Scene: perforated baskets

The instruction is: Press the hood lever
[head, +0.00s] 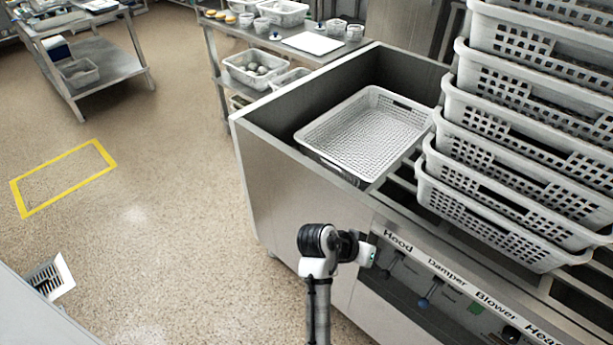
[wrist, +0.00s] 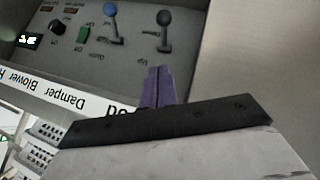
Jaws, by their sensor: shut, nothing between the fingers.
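The hood lever (wrist: 164,32) has a dark round knob on a thin stem and stands on the grey control panel in the wrist view, which shows the panel upside down. In the head view the dark lever (head: 388,268) is small, just below the "Hood" label. My gripper (wrist: 158,84) is shut and empty, its purple fingers pointing at the panel near the lever, with a visible gap to it in the picture. In the head view my gripper (head: 367,253) is at the panel's left end, its fingertips hard to make out.
A blue-knobbed lever (wrist: 111,10) stands beside the hood lever, under "Damper". A green switch (wrist: 83,35) and a black knob (wrist: 57,27) follow. Stacked white perforated baskets (head: 510,150) stand above the panel; one basket (head: 365,135) lies in the steel unit.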

